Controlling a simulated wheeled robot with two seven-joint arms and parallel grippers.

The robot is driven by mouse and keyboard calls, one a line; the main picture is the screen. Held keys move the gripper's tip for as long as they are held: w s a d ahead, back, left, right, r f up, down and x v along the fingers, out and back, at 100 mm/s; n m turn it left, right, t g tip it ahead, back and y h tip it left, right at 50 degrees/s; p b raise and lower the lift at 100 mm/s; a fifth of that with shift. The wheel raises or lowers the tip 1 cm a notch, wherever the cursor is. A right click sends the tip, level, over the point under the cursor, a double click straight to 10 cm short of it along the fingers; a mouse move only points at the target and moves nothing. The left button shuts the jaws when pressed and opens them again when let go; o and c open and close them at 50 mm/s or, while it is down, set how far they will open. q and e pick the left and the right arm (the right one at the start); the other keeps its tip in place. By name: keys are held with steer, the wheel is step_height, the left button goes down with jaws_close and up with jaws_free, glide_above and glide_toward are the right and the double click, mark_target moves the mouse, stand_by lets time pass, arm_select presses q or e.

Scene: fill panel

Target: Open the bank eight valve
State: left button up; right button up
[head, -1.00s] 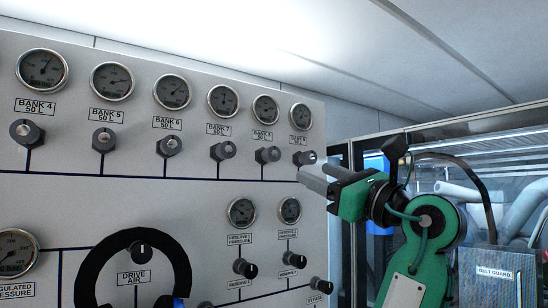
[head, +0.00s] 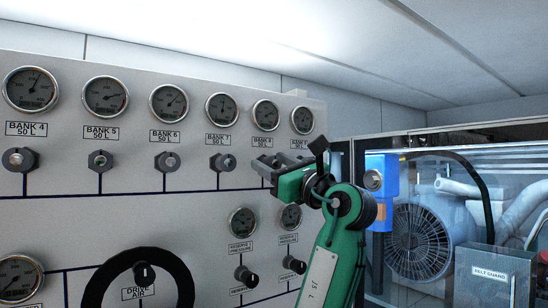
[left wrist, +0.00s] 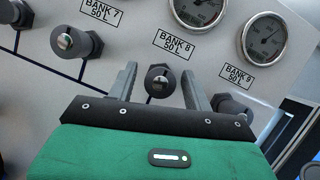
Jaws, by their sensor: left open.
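The bank eight valve is a dark knob (left wrist: 159,80) with a pale centre, below the BANK 8 label (left wrist: 174,44) in the left wrist view. My open left gripper (left wrist: 159,70) has one finger on each side of this knob; contact cannot be told. In the head view, my left gripper (head: 264,166) is in front of the panel below the bank eight gauge (head: 265,115) and largely hides the knob. My right gripper is not in view.
The bank seven knob (head: 222,163) stands to the left. The bank nine knob (left wrist: 234,106) is close to the right finger, partly hidden by my gripper. Reserve valve knobs (head: 244,276) and a black ring (head: 92,291) are lower on the panel. A belt guard box (head: 494,273) stands at right.

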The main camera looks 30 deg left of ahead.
arm_select(q)
steer(key=c, duration=1)
steer(key=shift+o, duration=0.2)
steer(key=shift+n, duration=0.3)
